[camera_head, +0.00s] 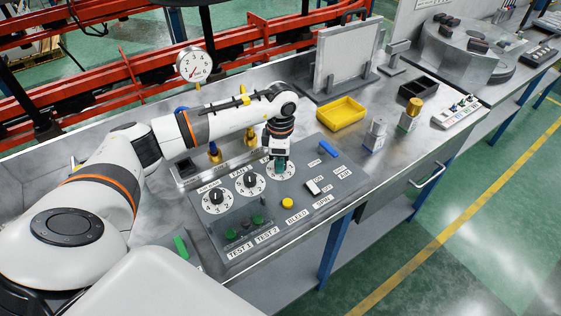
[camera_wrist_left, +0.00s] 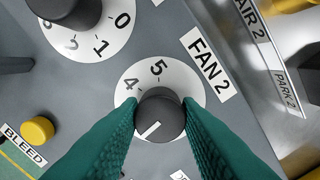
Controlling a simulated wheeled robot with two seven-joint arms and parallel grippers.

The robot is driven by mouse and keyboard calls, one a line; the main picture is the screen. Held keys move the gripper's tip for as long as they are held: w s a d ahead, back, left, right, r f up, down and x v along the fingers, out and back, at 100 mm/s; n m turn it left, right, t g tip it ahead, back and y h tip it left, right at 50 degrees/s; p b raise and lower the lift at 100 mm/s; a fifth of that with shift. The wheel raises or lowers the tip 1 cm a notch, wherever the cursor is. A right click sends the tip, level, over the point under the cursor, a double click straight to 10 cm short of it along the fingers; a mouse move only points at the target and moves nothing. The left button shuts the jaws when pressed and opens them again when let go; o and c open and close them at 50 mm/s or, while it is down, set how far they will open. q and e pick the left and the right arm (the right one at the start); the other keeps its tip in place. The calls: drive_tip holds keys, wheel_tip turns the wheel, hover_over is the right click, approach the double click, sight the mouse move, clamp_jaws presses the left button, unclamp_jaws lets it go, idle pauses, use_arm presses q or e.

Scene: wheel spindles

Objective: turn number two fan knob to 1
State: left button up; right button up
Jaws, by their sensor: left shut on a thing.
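The number two fan knob (camera_wrist_left: 160,115) is a dark round knob on a white dial, with the label FAN 2 (camera_wrist_left: 208,62) beside it in the left wrist view. My left gripper (camera_wrist_left: 160,122) has its green fingers on either side of the knob, shut on it. The knob's white line lies toward the lower left. The 4 and 5 show above the knob; the fingers and knob hide other numbers. In the head view my left gripper (camera_head: 280,165) points down onto this dial (camera_head: 293,171), the rightmost of three. My right gripper is not in view.
Two more dials (camera_head: 216,199) (camera_head: 250,183) stand left of the gripper. A yellow button (camera_head: 287,203), a white switch (camera_head: 312,187) and a blue handle (camera_head: 328,148) are close by on the panel. A yellow tray (camera_head: 341,114) and a pressure gauge (camera_head: 194,65) stand behind.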

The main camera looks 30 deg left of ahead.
use_arm(q)
drive_tip(key=n+b, duration=0.1)
drive_tip(key=n, duration=0.2)
drive_tip(key=shift+n, duration=0.4)
drive_tip(key=n, duration=0.3)
drive_tip(key=shift+n+b, duration=0.3)
drive_tip(key=n, duration=0.4)
drive_tip(key=shift+r+n, duration=0.1)
drive_tip(key=shift+n, duration=1.1)
drive_tip(key=o, duration=1)
drive_tip(key=shift+c, duration=0.2)
drive_tip(key=shift+b, duration=0.3)
